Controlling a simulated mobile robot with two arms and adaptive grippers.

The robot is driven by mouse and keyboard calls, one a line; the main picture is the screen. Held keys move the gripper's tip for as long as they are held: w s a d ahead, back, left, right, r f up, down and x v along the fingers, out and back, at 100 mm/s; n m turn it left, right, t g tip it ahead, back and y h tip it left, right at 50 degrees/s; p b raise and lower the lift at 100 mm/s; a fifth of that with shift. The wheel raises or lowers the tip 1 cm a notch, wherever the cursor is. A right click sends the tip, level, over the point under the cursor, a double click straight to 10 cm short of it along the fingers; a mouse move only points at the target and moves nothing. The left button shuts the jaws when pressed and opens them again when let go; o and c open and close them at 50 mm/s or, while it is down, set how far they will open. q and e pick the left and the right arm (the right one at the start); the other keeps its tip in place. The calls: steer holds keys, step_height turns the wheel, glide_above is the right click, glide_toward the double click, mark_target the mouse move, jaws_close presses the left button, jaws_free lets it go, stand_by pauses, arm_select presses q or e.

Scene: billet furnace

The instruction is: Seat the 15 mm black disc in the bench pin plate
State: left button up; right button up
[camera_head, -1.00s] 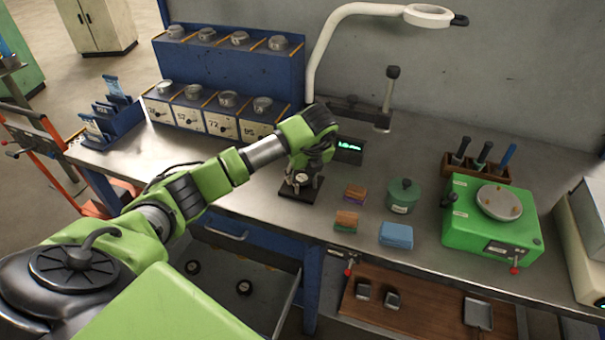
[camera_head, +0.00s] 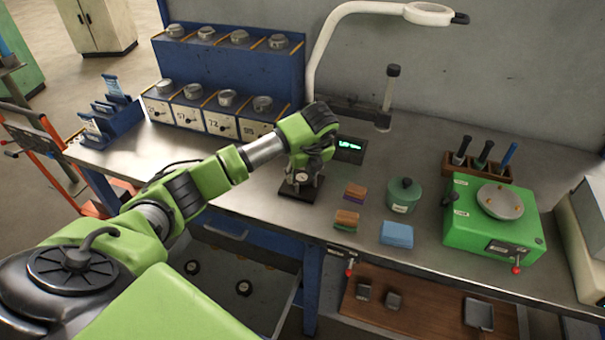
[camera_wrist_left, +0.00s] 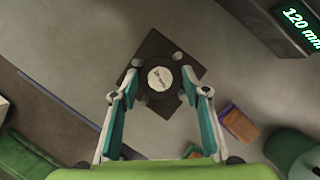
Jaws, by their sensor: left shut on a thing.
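The disc (camera_wrist_left: 160,78) has a pale, lettered face and a dark rim in the left wrist view. My left gripper (camera_wrist_left: 161,84) is shut on it, with a teal-padded finger at either side. The disc also shows small in the head view (camera_head: 302,177). The dark square pin plate (camera_wrist_left: 152,42) lies on the bench below the disc. Its short grey pins show around the disc. The plate also shows in the head view (camera_head: 288,190) below my left gripper (camera_head: 302,180). The contact between disc and plate is hidden. My right gripper is not in view.
A green-lit display (camera_head: 350,147) reading 120 mm stands close behind the plate. Coloured blocks (camera_head: 347,220), a green lidded pot (camera_head: 403,196) and a blue block (camera_head: 397,234) stand to the right. A blue rack (camera_head: 235,75) with discs is at the back left.

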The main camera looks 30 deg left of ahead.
mark_target(305, 183)
arm_select(q)
steer(key=shift+f+b, duration=0.45)
stand_by(0.3)
steer(key=o, duration=1.1)
steer(key=shift+o, duration=0.2)
steer(key=shift+p+v, duration=2)
steer(key=shift+v, duration=0.75)
steer(key=p+v, duration=0.3)
steer(key=v, duration=0.2)
steer(key=shift+s+d+r, duration=0.1)
steer(key=shift+s+r, duration=0.05)
steer(key=shift+r, duration=0.1)
